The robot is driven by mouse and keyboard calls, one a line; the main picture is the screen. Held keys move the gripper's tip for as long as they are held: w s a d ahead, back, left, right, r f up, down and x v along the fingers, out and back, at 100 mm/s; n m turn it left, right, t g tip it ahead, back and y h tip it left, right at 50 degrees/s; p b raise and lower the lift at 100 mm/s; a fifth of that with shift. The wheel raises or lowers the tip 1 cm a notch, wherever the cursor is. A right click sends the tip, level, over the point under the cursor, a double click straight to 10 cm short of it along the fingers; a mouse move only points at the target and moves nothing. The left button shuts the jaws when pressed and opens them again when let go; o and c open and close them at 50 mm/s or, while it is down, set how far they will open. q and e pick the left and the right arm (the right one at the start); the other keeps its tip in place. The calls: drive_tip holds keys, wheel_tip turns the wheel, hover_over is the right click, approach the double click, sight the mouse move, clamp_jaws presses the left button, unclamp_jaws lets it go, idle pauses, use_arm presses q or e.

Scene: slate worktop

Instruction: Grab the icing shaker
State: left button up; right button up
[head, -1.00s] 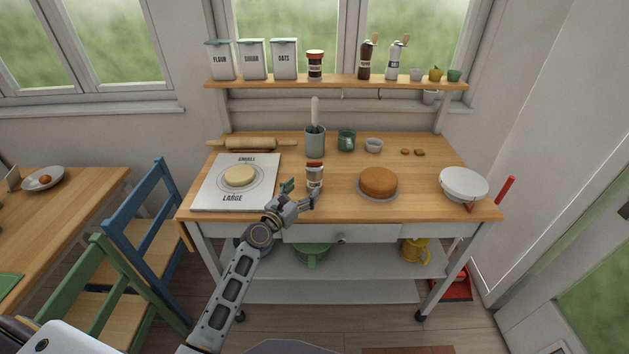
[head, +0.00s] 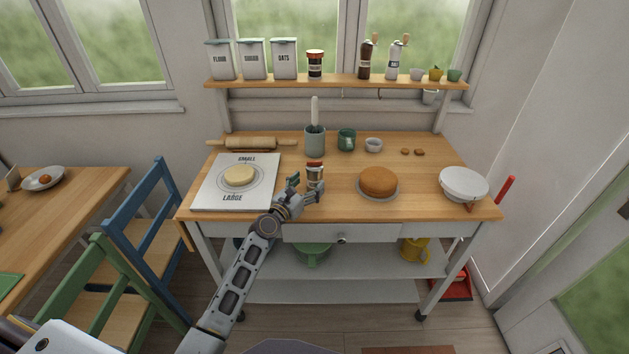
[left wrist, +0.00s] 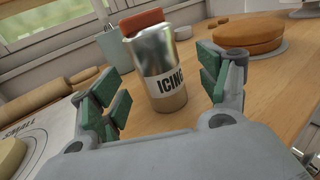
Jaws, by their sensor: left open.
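The icing shaker (head: 315,177) stands upright on the wooden worktop, between the pastry board and the cake. In the left wrist view the shaker (left wrist: 158,75) is a silver can with a red-brown lid and a label reading "ICING", cut short in sight. My left gripper (head: 304,189) is open at the near side of the shaker. In the left wrist view its green-padded fingers (left wrist: 165,90) are spread to the left and right of the shaker, with a gap on each side. My right gripper does not show.
A white pastry board (head: 210,193) with dough lies left of the shaker. A cake (head: 378,181) on a plate sits to the right. A utensil crock (head: 315,142) and a green mug (head: 347,139) stand behind.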

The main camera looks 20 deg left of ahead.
sight(314, 164)
use_arm(q)
drive_tip(key=shift+x, duration=2.45)
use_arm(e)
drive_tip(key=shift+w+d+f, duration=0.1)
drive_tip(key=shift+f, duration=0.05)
use_arm(q)
drive_tip(key=shift+a+f, duration=0.1)
drive_tip(key=shift+a, duration=0.1)
drive_tip(key=shift+c, duration=0.3)
drive_tip(key=c, duration=1.1)
drive_tip(key=shift+r+p, duration=0.3)
drive_tip(key=shift+r, duration=0.6)
wheel_tip(314, 164, up, 4)
drive_tip(key=shift+f+p, duration=0.1)
drive_tip(key=shift+p, duration=0.85)
wheel_tip(314, 164, up, 3)
drive_tip(key=shift+r+p, duration=0.1)
drive_tip(key=shift+p, duration=0.3)
drive_tip(key=shift+r, duration=0.65)
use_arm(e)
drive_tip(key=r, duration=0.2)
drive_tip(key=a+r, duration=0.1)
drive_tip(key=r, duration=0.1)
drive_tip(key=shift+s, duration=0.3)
